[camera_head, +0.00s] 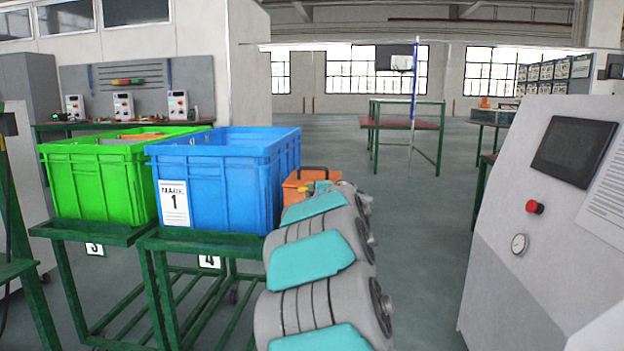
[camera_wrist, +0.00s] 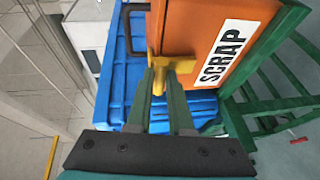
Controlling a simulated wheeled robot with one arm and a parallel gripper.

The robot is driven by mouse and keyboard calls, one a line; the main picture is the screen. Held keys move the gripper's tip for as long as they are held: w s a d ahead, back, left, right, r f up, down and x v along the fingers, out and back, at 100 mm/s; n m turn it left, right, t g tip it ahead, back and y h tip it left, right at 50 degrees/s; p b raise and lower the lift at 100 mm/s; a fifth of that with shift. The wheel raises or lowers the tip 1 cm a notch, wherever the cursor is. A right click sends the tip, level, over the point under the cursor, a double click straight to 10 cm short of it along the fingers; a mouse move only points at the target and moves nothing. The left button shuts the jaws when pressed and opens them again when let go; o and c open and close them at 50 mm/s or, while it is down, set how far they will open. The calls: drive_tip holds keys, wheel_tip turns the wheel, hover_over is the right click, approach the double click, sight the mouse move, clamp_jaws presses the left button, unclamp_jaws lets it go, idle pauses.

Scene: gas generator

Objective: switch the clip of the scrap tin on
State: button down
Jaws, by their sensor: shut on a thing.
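The scrap tin is an orange box (camera_wrist: 200,40) with a white SCRAP label (camera_wrist: 229,52), turned sideways in the wrist view. In the head view the tin (camera_head: 292,191) shows partly behind my arm, with a dark handle on top. The yellow clip (camera_wrist: 156,60) sits on the tin's face. My gripper (camera_wrist: 167,82) is at the clip, its two fingers shut on it. The tips partly cover the clip, so its exact position is hard to tell. In the head view my gripper is mostly hidden by my arm.
A blue crate (camera_head: 215,188) marked 1 stands on a green cart left of the tin, with a green crate (camera_head: 95,180) beyond it. A grey console (camera_head: 545,210) with a red button (camera_head: 535,207) stands at the right. The floor (camera_head: 420,220) between is clear.

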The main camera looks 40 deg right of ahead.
drive_tip(key=shift+r+p, duration=0.3)
drive_tip(key=shift+p, duration=0.65)
drive_tip(key=shift+d+f, duration=0.1)
drive_tip(key=shift+f, duration=0.15)
drive_tip(key=c, duration=0.8)
unclamp_jaws()
drive_tip(key=v, duration=0.7)
drive_tip(key=shift+s+r, duration=0.2)
drive_tip(key=shift+s, duration=0.1)
